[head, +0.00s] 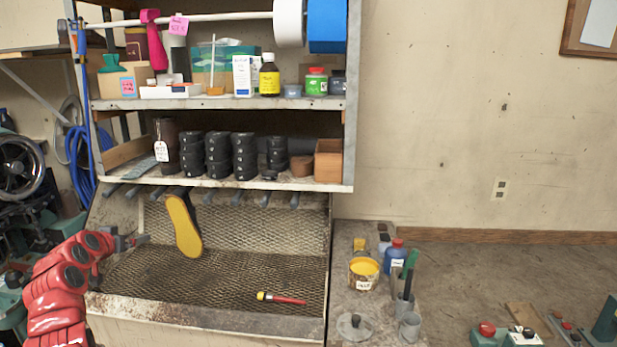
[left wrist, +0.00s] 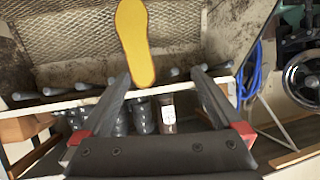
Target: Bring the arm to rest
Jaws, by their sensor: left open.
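My red left arm comes in from the left in the head view, and its left gripper (head: 136,241) is at the left side of the mesh-lined bench. The left gripper also shows in the left wrist view (left wrist: 161,75), with its two fingers spread and nothing between their tips. A yellow shoe sole (head: 185,226) hangs below the lower shelf, just right of the gripper and apart from it in the head view. The sole also shows in the left wrist view (left wrist: 136,42), beyond the fingers. My right gripper is not in view.
A brush with a red handle (head: 283,298) lies on the mesh. The lower shelf (head: 230,184), holding several black stacks, overhangs the bench. A yellow pot (head: 363,273) and a blue bottle (head: 395,256) stand on the right ledge. Blue hose (head: 80,160) hangs at the left.

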